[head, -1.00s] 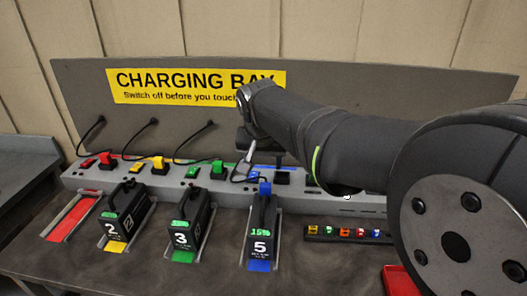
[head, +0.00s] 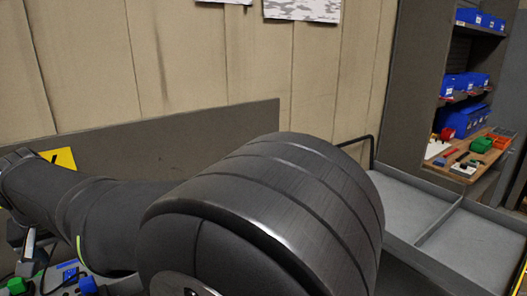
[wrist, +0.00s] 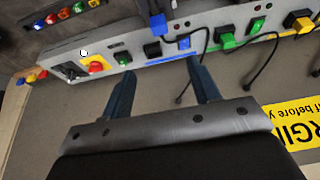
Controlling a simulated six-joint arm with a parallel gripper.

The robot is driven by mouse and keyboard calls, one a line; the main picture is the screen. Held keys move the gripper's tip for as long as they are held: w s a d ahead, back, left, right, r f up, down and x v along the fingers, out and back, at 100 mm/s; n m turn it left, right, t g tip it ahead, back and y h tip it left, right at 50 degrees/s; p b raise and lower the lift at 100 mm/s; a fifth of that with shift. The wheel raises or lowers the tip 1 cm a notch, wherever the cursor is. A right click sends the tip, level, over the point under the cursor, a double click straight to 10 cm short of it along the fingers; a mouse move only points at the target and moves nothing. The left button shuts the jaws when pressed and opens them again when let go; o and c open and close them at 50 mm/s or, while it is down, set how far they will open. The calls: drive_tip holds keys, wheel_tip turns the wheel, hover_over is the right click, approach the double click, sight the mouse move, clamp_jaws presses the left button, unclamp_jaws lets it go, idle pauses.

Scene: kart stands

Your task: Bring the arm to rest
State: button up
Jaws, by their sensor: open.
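My gripper (wrist: 163,82) is open in the wrist view, with nothing between its two fingers. The fingers point at the grey charging console (wrist: 135,62), near a blue switch (wrist: 184,43) and a black socket (wrist: 152,49); I cannot tell the gap to the console. A blue plug (wrist: 158,24) lies beyond the fingertips. In the head view my arm crosses the lower left and middle, and its far end is at the left edge, where the fingers cannot be made out. A green plug (head: 17,285) and a blue plug (head: 87,285) show at the bottom left.
A grey backboard (head: 200,140) stands behind my arm. Grey trays (head: 410,205) lie at the right. Shelves with blue bins (head: 460,85) and a wooden board (head: 468,158) with small items stand at the far right. A black cable (wrist: 265,75) hangs near my gripper.

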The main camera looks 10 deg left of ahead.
sight(86, 281)
drive_tip(key=x, duration=1.7)
drive_tip(key=shift+f, duration=0.15)
drive_tip(key=shift+a, duration=0.1)
drive_tip(key=shift+r, duration=0.25)
drive_tip(key=v, duration=1.6)
drive_tip(key=x, duration=1.6)
drive_tip(key=shift+f, duration=0.3)
wheel_tip(86, 281, up, 9)
drive_tip(key=shift+f, duration=0.2)
drive_tip(key=shift+w+d+f, duration=0.1)
drive_tip(key=shift+w+d, duration=0.15)
drive_tip(key=shift+w, duration=1.15)
drive_tip(key=shift+w+d+f, duration=0.1)
drive_tip(key=shift+w+d, duration=0.1)
drive_tip(key=shift+w, duration=1.2)
